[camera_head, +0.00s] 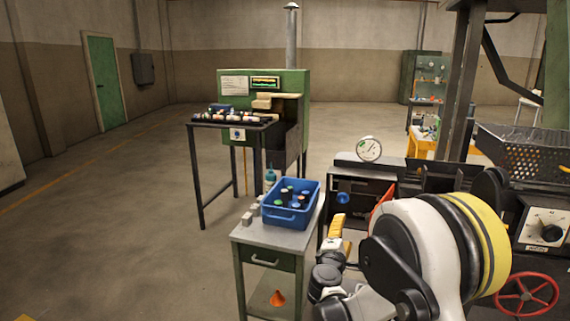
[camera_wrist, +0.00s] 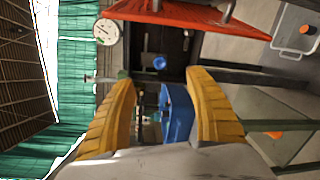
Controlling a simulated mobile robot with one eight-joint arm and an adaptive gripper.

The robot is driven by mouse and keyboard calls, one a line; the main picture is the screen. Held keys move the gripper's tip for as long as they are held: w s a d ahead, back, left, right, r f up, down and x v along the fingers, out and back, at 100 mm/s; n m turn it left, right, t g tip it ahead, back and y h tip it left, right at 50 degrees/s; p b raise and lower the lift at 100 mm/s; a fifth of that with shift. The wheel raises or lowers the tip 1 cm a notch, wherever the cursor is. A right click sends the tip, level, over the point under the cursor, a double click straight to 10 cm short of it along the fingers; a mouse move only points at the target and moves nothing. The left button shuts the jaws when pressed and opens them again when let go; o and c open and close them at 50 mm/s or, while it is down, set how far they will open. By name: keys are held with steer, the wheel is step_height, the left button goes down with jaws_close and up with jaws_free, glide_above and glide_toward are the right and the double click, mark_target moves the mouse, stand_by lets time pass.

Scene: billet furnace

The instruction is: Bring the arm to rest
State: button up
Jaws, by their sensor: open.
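My arm is folded in the right foreground of the head view, its large white, black and yellow joint nearest the camera. My gripper (camera_head: 338,232) has yellow fingers and sits beside the right edge of the small green cabinet (camera_head: 265,261). In the wrist view my gripper (camera_wrist: 160,78) shows its two yellow fingers spread wide, with nothing held between them. A blue object (camera_wrist: 178,113) shows in the gap beyond the fingers; I cannot tell exactly what it is.
A blue bin (camera_head: 288,216) with several bottles stands on the cabinet. A dial gauge (camera_head: 369,149) and dark machine stand behind my gripper. A red handwheel (camera_head: 527,294) is at lower right. A dark table (camera_head: 200,126) stands farther back. The floor at left is clear.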

steer(key=s+d+r+m+g, duration=0.25)
steer(key=s+r+m, duration=0.2)
steer(key=s, duration=0.35)
steer(key=s+d+r+m+g, duration=0.25)
steer(key=s+d+m, duration=0.2)
steer(key=s, duration=0.35)
steer(key=s+a+f+m+g+y, duration=0.1)
steer(key=s+a+m+y, duration=0.1)
steer(key=s, duration=0.6)
steer(key=s+a+f+m+g+y, duration=0.1)
steer(key=s+a+m+y, duration=0.1)
steer(key=s, duration=0.6)
steer(key=s+a+f+m+g+y, duration=0.1)
steer(key=s+m, duration=0.3)
steer(key=s, duration=0.4)
steer(key=shift+s+a+f+g+y, duration=0.4)
steer(key=shift+a+f+y, duration=0.05)
steer(key=shift+a+y, duration=0.05)
